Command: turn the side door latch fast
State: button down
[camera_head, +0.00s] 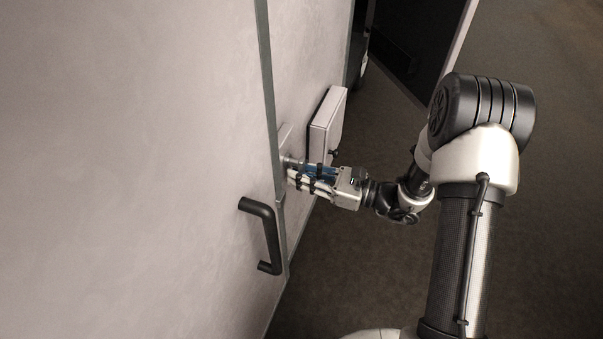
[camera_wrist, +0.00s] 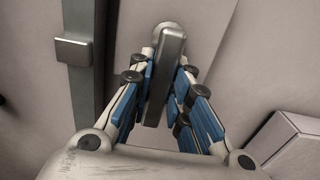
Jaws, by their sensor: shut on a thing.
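The side door (camera_head: 150,150) is a pale panel with a black bar handle (camera_head: 262,235) and a grey metal edge strip. The latch (camera_wrist: 168,62) shows in the wrist view as a grey metal bar on a round base against the pale wall. The bar stands roughly upright in that picture, tilted slightly. My gripper (camera_head: 290,168) is at the door's edge, above the handle in the head view. In the wrist view my gripper (camera_wrist: 165,90) has its blue-padded fingers closed on either side of the latch bar. In the head view the fingers hide most of the latch.
A grey catch block (camera_wrist: 73,50) sits on the metal strip left of the latch. Dark open floor (camera_head: 400,270) lies to the right.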

dwell(0.4)
jog(key=m+p, duration=0.1)
jog(key=s+m+p, duration=0.1)
jog(key=m+p, duration=0.3)
jog(key=shift+s+a+r, duration=0.3)
jog(key=shift+r, duration=0.05)
jog(key=shift+s+a+r+m+p, duration=0.1)
jog(key=shift+s+r+m+p, duration=0.3)
jog(key=shift+m+p, duration=1.5)
jog(key=shift+s+a+r+m+p, duration=0.2)
jog(key=shift+r+m+p, duration=0.35)
jog(key=shift+m+p, duration=1.3)
jog(key=shift+s+a+r+m+p, duration=0.1)
jog(key=shift+s+r+m+p, duration=0.35)
jog(key=shift+m+p, duration=1.45)
jog(key=shift+w+r+m+b, duration=0.1)
jog(key=shift+m+b, duration=0.65)
jog(key=shift+m, duration=0.2)
jog(key=c, duration=1.5)
grip_release()
jog(key=shift+d, duration=0.1)
